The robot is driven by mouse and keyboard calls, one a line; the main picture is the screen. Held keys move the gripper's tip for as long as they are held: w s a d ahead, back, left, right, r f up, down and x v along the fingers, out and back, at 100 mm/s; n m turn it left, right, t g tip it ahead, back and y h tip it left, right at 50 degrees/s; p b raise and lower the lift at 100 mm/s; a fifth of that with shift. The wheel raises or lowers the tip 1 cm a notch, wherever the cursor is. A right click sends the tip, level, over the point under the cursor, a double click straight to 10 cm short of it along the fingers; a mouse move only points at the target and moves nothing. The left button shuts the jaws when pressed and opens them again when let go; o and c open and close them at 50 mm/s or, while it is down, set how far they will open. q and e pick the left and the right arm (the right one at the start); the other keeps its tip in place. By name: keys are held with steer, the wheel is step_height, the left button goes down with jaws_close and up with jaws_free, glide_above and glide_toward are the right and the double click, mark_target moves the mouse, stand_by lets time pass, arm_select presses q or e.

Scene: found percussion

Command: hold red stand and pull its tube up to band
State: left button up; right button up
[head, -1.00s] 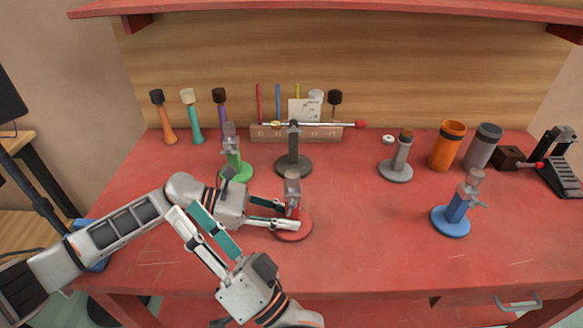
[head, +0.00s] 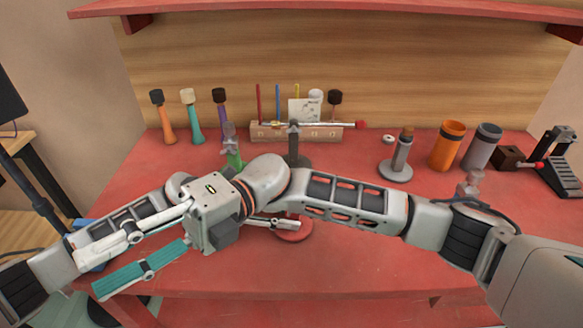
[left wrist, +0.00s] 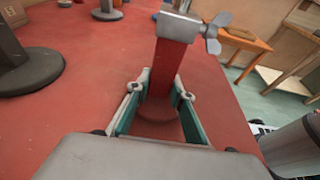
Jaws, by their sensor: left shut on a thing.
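The red stand's round base (head: 293,234) shows low in the middle of the head view; my right arm hides its upper part. In the left wrist view its red square column (left wrist: 172,68) rises to a grey collar with a wing nut (left wrist: 212,32). The tube above the collar is out of sight. My left gripper (head: 288,223) is shut on the red stand's column, with one finger on each side in the left wrist view (left wrist: 160,93). My right gripper (head: 86,265) is open and empty at the left, pointing left, away from the stand and above my left arm.
A green stand (head: 233,160) and a dark stand (head: 299,160) are behind my right arm. A grey stand (head: 396,170), an orange cup (head: 447,147) and a grey cup (head: 483,148) stand back right. The blue stand is mostly hidden by my arm. The table front is clear.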

steer(key=w+d+f+n+t+h, duration=0.6)
steer(key=w+d+n+t+h, duration=0.15)
steer(key=w, duration=0.35)
steer(key=w+d+r+t+h, duration=0.3)
steer(key=w+d+r, duration=0.2)
steer(key=w+d, duration=0.25)
steer(key=w+d+r+t+h, duration=0.35)
steer(key=w+d+r, duration=0.2)
steer(key=w, duration=0.25)
steer(key=f, duration=1.2)
steer(key=shift+w+d+f, duration=0.15)
steer(key=shift+d+f, duration=0.1)
steer(key=shift+f, duration=0.05)
